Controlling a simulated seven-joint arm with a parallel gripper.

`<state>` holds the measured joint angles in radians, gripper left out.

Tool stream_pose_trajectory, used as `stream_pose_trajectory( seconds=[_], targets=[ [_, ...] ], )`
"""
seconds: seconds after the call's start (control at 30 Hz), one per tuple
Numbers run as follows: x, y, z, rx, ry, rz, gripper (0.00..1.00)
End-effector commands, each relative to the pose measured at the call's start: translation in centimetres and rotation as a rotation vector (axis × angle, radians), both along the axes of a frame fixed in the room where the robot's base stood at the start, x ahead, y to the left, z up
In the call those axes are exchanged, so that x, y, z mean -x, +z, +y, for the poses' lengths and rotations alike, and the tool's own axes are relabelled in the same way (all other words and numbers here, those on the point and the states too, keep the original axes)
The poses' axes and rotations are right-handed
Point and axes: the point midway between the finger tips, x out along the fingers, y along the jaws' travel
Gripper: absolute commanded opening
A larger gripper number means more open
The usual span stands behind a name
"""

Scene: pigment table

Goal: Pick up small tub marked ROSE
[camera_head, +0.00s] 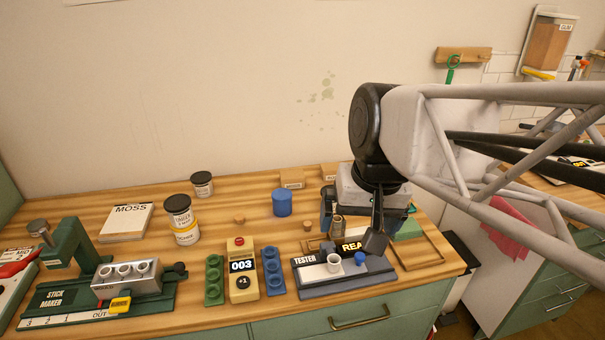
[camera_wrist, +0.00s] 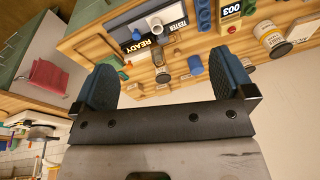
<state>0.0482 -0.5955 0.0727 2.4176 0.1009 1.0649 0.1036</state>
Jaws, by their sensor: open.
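I cannot read ROSE on anything in either view. Labelled tubs also show at the upper right of the wrist view (camera_wrist: 271,38). My gripper (camera_head: 352,225) is over the right part of the table, behind the tester, well right of these tubs. Its two dark fingers (camera_wrist: 165,80) are apart with nothing held between them.
The tester (camera_head: 345,274) stands at the front right, partly covered by my gripper. A blue cylinder (camera_head: 282,203) stands left of my gripper. The counter box (camera_head: 242,272), green stick maker (camera_head: 75,270) and MOSS block (camera_head: 126,222) are further left. Bare wood lies around the blue cylinder.

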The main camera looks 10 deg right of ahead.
Motion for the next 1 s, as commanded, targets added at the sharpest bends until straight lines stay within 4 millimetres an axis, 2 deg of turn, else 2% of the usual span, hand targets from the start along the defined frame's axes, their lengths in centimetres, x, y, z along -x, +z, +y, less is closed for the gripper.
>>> stream_pose_trajectory(
  seconds=[0.17,0.53,0.77,1.0],
  targets=[
    [-3.2,0.3,0.1,-0.125,-0.16,0.059,1.0],
    [-12.0,1.1,-0.9,-0.439,-0.562,0.212,1.0],
    [-17.8,1.3,-2.7,-0.633,-0.802,0.32,1.0],
    [-24.1,1.2,-5.8,-0.841,-1.04,0.44,1.0]
  ],
)
